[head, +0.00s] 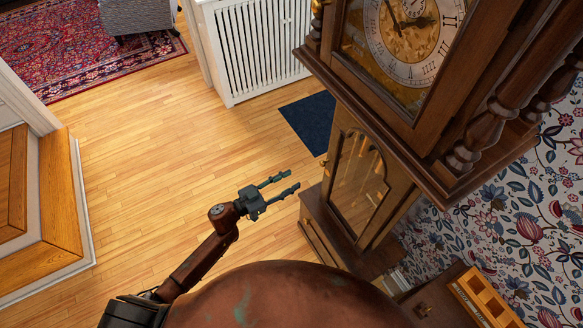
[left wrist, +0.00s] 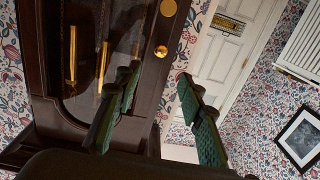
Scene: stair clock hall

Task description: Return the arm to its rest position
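My left gripper (head: 289,181) is out in front of me over the wooden floor, left of the tall clock's lower case in the head view. Its two fingers are apart with nothing between them. The left wrist view shows the same open gripper (left wrist: 160,78), its green-padded fingers in front of the clock's glazed case. The dark wooden longcase clock (head: 336,82) fills the right of the head view. Its glazed trunk door (head: 357,185) appears shut, and a brass knob (left wrist: 161,51) shows in the left wrist view. My right gripper is in neither view.
A white slatted radiator cover (head: 257,45) and a dark blue mat (head: 309,122) lie beyond the gripper. Wooden steps (head: 62,200) stand at the left. A wooden box (head: 487,297) is at the lower right. The floor between steps and clock is clear.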

